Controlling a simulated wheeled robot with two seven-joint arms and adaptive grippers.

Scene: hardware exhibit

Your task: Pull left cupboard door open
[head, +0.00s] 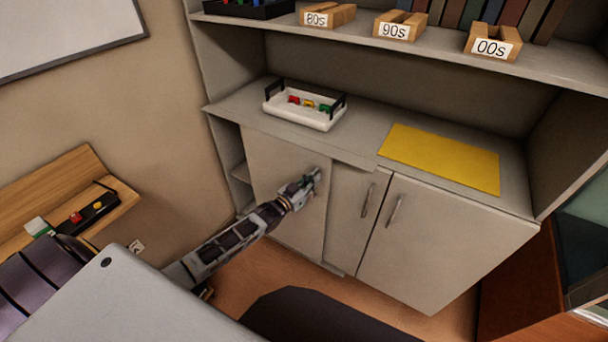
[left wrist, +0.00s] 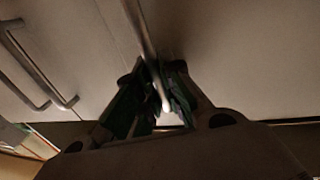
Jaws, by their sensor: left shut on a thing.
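The left cupboard door (head: 280,200) is a pale grey panel under the counter in the head view. Its right edge looks slightly out of line with the door beside it, but I cannot tell for sure whether it is ajar. My left gripper (head: 314,182) is at the upper right of this door, shut on its metal handle. In the left wrist view, the handle (left wrist: 141,28) runs down between the dark fingers of my left gripper (left wrist: 160,100). The fingers hide part of the handle. My right gripper is not in view.
Two neighbouring doors with upright handles (head: 394,210) look shut. A white tray (head: 305,118) with small coloured pieces and a yellow mat (head: 440,158) lie on the counter. A wooden wall shelf (head: 60,190) is at left. Brown floor shows below the doors.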

